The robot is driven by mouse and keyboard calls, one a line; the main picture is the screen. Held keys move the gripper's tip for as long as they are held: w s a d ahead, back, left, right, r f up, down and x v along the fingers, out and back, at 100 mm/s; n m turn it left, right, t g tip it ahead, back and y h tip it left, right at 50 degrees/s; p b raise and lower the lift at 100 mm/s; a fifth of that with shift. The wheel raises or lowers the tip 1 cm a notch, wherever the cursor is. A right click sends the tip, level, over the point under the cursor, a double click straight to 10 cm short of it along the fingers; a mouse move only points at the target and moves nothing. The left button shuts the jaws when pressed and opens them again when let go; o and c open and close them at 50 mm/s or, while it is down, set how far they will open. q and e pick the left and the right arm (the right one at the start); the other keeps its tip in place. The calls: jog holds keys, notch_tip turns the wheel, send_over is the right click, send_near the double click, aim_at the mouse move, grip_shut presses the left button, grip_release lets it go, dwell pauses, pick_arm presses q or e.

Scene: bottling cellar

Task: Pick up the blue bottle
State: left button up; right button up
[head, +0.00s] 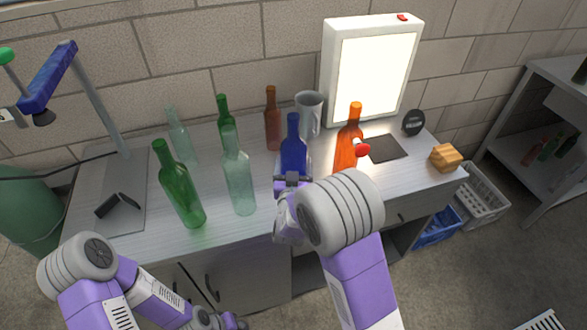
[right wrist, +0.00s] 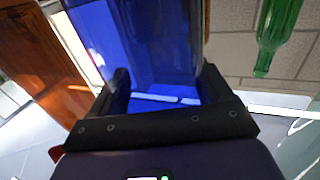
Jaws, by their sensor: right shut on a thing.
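The blue bottle (head: 293,148) is upright near the front middle of the workbench in the head view. My right gripper (head: 291,180) is shut on its lower body from the front. In the right wrist view the blue bottle (right wrist: 150,45) fills the space between the two dark fingers (right wrist: 160,95). Its base is hidden in the head view, so I cannot tell whether it touches the bench. My left gripper (head: 236,322) is low at the bottom edge of the head view, away from the bottles; its fingers are not clear.
An orange bottle (head: 347,147) stands close right of the blue one. A clear bottle (head: 239,180), green bottles (head: 179,185), a brown bottle (head: 272,122) and a grey jug (head: 309,115) stand around. A lit panel (head: 372,75) is behind. The bench's front left (head: 120,239) is bare.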

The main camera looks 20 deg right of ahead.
aim_at(294, 139)
notch_tip(294, 139, up, 10)
jog(key=p, duration=0.3)
jog(key=shift+r+p, duration=0.1)
jog(key=shift+p, duration=0.3)
dwell(1.4)
